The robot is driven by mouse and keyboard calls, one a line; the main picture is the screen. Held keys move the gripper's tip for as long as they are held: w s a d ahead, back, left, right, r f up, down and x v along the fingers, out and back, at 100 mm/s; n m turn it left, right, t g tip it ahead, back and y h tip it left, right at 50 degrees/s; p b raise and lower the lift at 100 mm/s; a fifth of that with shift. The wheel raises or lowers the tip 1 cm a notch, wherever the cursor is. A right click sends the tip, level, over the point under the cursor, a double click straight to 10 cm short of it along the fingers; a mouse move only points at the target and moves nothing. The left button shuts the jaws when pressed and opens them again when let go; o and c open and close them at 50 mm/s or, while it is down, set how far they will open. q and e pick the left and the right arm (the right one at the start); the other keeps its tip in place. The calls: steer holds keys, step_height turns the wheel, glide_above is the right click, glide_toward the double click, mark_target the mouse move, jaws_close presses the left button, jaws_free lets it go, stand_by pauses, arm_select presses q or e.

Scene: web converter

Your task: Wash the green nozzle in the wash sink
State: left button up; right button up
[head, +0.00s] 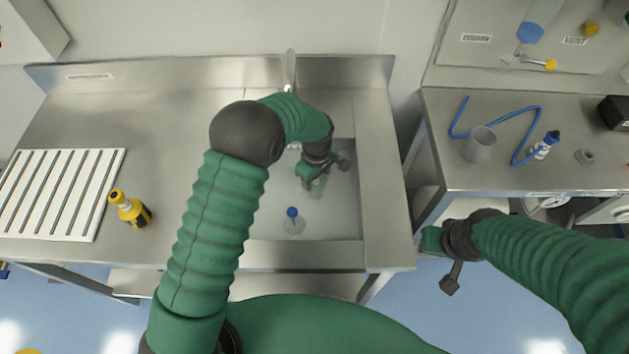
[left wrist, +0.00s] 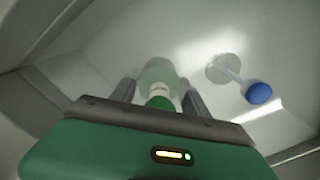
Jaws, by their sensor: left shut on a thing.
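My left gripper (head: 316,178) reaches down into the wash sink (head: 270,228). In the left wrist view, its two fingers (left wrist: 160,94) are shut on the green nozzle, whose green end (left wrist: 159,103) sits between them. A pale, see-through part (left wrist: 158,72) extends beyond the fingers over the sink floor. In the head view the nozzle is mostly hidden by the gripper. My right gripper (head: 447,264) hangs in front of the right bench, away from the sink; its finger gap is not clear.
A blue-topped drain plug (head: 292,213) stands in the sink; it also shows in the left wrist view (left wrist: 258,93). A faucet (head: 290,70) rises behind. A yellow-black bottle (head: 130,209) and a slatted white rack (head: 60,190) are left. The right bench holds a clear cup (head: 479,144) and blue tubing (head: 490,112).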

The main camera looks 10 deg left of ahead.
arm_select(q)
steer(key=shift+w+d, duration=0.15)
steer(key=shift+d, duration=0.55)
steer(key=shift+w+d, duration=0.15)
steer(key=shift+d, duration=0.5)
steer(key=shift+s+a+p, duration=0.25)
steer(key=shift+a+p, duration=0.05)
steer(key=shift+a, duration=0.85)
steer(key=shift+s+a+p, duration=0.2)
steer(key=shift+a+p, duration=0.05)
steer(key=shift+a, duration=0.85)
steer(key=shift+s+a+p, duration=0.25)
steer(key=shift+a+p, duration=0.05)
steer(key=shift+a, duration=0.85)
steer(key=shift+w+d, duration=0.25)
steer(key=shift+d, duration=0.9)
steer(key=shift+w+d, duration=0.2)
steer(key=shift+d, duration=1)
steer(key=shift+w+d, duration=0.25)
steer(key=shift+d, duration=0.9)
steer(key=shift+s+a+r+p, duration=0.1)
steer(key=shift+s+a+p, duration=0.1)
steer(key=shift+a, duration=0.5)
steer(key=shift+s+a+p, duration=0.1)
steer(key=shift+a+p, duration=0.05)
steer(key=shift+a, duration=0.95)
step_height(320, 180, up, 17)
steer(key=p, duration=1.3)
